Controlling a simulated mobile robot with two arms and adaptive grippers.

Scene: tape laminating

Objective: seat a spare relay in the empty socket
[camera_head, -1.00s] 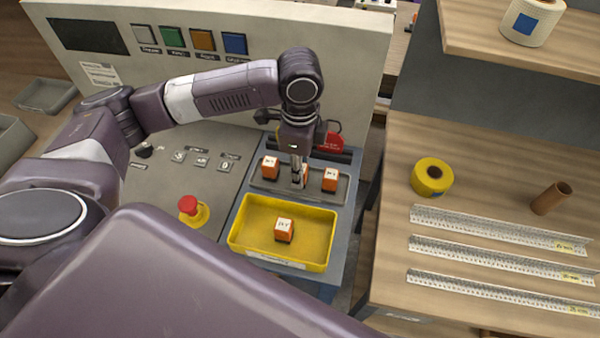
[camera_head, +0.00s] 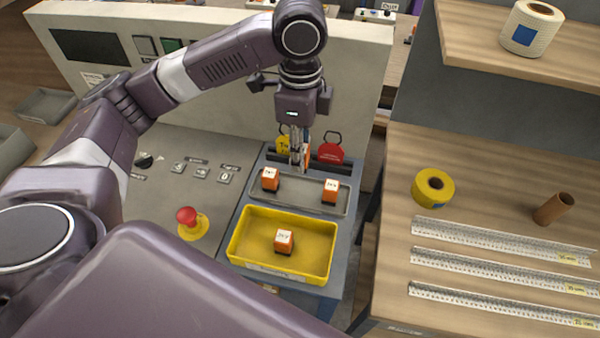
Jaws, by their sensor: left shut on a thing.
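My left gripper (camera_head: 299,166) is shut on an orange relay (camera_head: 307,154), seen mostly edge-on behind the fingers. It holds the relay above the back part of the grey tray. Two more orange relays with white tops stand in the tray, one at the left (camera_head: 270,179) and one at the right (camera_head: 330,191), with a gap between them. Another orange relay (camera_head: 284,241) stands in the yellow bin in front of the tray. I cannot make out an empty socket in this view. My right gripper is not in view.
The grey tray (camera_head: 300,204) and yellow bin (camera_head: 318,272) share a blue-grey stand. A red stop button (camera_head: 187,216) rises at the left. The wooden bench (camera_head: 400,200) at right holds tape and metal strips.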

